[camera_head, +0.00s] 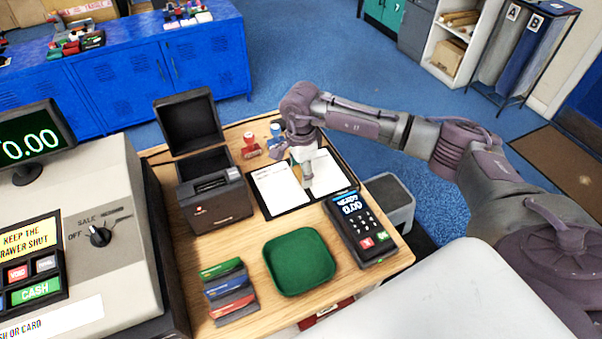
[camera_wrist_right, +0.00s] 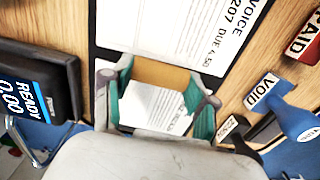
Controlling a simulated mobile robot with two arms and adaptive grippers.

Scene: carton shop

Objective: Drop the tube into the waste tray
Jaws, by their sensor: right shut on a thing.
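My right gripper (camera_head: 306,180) is above the clipboard, its fingers pointing down. In the right wrist view its teal-padded fingers (camera_wrist_right: 160,105) are shut on a tan cardboard tube (camera_wrist_right: 163,75). White printed paper shows just below the tube between the fingers; I cannot tell whether it is part of the held thing or a page behind. In the head view the tube is mostly hidden by the gripper. The green waste tray (camera_head: 299,262) lies on the wooden counter, nearer than the gripper and slightly left of it. It looks empty. My left gripper is out of view.
The card terminal (camera_head: 360,229) stands right of the tray. The open receipt printer (camera_head: 213,200) is behind it to the left, and colored card packs (camera_head: 228,290) lie left. A clipboard (camera_head: 270,207) and stamps (camera_head: 250,146) are farther back. The cash register (camera_head: 90,220) fills the left.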

